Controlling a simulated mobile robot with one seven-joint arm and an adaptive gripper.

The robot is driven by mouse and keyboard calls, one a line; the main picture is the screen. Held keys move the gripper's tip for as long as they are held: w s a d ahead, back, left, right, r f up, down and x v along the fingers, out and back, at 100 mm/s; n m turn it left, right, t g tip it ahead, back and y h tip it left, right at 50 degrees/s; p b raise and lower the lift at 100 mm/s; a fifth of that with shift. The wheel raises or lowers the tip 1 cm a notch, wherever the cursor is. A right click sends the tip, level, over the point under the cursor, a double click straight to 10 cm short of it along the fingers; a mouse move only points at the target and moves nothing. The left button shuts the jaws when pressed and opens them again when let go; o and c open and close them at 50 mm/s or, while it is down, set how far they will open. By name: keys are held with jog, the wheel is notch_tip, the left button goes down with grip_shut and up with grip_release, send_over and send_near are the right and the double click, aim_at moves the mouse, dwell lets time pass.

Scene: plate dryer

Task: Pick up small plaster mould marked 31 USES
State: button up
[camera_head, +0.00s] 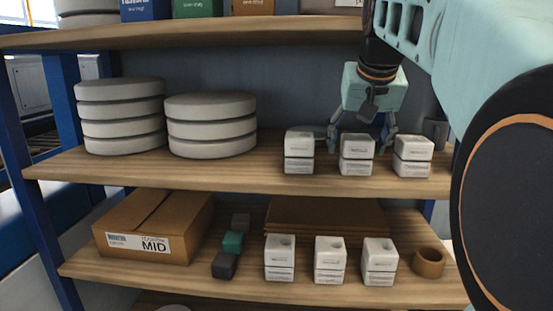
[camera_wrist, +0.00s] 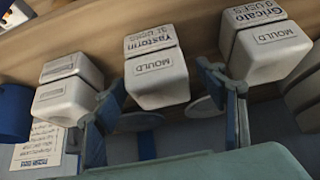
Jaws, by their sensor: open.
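Small white plaster moulds stand in a row on the middle shelf: a left one (camera_head: 299,152), a middle one (camera_head: 357,153) and a right one (camera_head: 413,154). In the wrist view, a mould (camera_wrist: 156,72) stands between and beyond my open fingers (camera_wrist: 163,78), with another mould (camera_wrist: 265,45) to the right and one (camera_wrist: 68,88) to the left. Their labels show the word MOULD and a USES line, tilted.
The lower shelf holds more white moulds (camera_head: 330,260), a cardboard box (camera_head: 155,228) and a brown ring (camera_head: 429,263). Stacks of grey round discs (camera_head: 211,126) stand left on the middle shelf. The upper shelf board (camera_head: 200,38) lies close above my gripper.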

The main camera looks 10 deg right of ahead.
jog(key=shift+w+d+f, duration=0.15)
jog(key=shift+w+f, duration=0.25)
jog(key=shift+f, duration=0.1)
jog(key=shift+s+r, duration=0.15)
jog(key=shift+c, duration=1)
jog(key=c, duration=1.3)
jog(key=shift+r, duration=0.15)
